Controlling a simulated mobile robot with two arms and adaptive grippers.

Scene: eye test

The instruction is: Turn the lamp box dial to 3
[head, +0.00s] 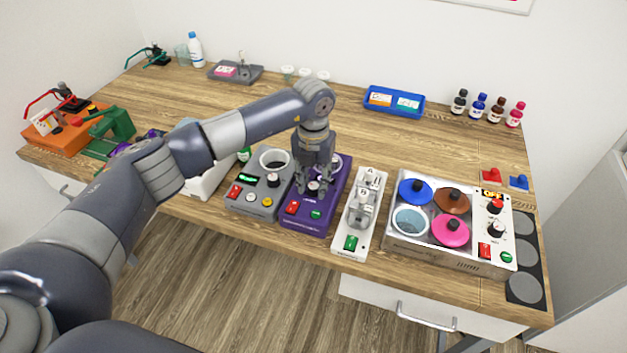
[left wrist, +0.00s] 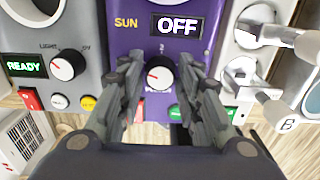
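The lamp box (head: 332,214) is purple and stands near the front edge of the table. In the left wrist view the lamp box (left wrist: 205,10) shows the word SUN and a display (left wrist: 178,25) reading OFF. Its black-and-white dial (left wrist: 160,72) has a red mark toward the left of its face; a 2 is printed above it, and other marks are hidden by the fingers. My left gripper (head: 314,184) is over the box. In the left wrist view its fingers (left wrist: 161,82) are spread either side of the dial, with gaps showing. My right gripper is not in view.
A grey box (head: 246,204) with a READY display stands close on the left. A white switch panel (head: 345,243) with metal levers stands close on the right. Further right is a cooker-like unit (head: 405,246) with coloured lids. The table behind is mostly clear.

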